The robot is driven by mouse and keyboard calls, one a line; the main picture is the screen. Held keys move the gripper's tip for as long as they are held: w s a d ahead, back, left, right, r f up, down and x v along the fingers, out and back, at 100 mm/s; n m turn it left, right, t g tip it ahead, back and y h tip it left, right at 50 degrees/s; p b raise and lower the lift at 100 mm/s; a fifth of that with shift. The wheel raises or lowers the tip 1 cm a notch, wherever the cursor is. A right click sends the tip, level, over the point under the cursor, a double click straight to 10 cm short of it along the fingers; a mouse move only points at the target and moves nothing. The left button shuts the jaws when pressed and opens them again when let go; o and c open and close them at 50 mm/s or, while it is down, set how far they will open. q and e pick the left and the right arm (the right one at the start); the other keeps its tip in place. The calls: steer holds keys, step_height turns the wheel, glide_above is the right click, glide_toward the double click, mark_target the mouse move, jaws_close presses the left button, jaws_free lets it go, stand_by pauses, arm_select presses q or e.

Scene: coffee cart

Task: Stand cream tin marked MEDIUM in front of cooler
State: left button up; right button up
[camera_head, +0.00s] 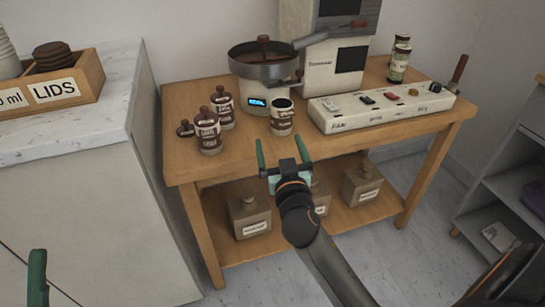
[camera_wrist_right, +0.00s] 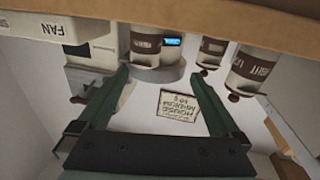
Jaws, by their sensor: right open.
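Several cream tins with brown label bands stand on the wooden cart. An open tin without a lid (camera_head: 282,118) stands just in front of the cooler (camera_head: 265,65). Two lidded tins, one nearer (camera_head: 208,132) and one behind (camera_head: 222,108), stand to its left. Their labels are too small to read in the head view. In the wrist view one tin (camera_wrist_right: 257,68) seems to read LIGHT, upside down; I cannot tell which is MEDIUM. My right gripper (camera_head: 279,143) is open and empty at the cart's front edge, below the open tin. Only a finger of my left gripper (camera_head: 37,278) shows.
A brown lid (camera_head: 185,129) lies left of the tins. A white switch panel (camera_head: 380,108) and jars (camera_head: 399,62) stand to the right. Boxy labelled canisters (camera_head: 250,215) stand on the lower shelf. A card (camera_wrist_right: 183,108) reading HOUSE MEDIUM shows in the wrist view.

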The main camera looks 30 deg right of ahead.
steer(key=s+a+r+n+t+y, duration=0.2)
steer(key=s+a+r+n+y, duration=0.6)
steer(key=s+y, duration=0.2)
steer(key=s+a+r+n+t+y, duration=0.3)
steer(key=s+a+r+n+y, duration=0.5)
steer(key=s+y, duration=0.2)
steer(key=shift+s+a+n+y, duration=0.25)
steer(key=shift+a+n+y, duration=0.1)
steer(key=shift+y, duration=0.65)
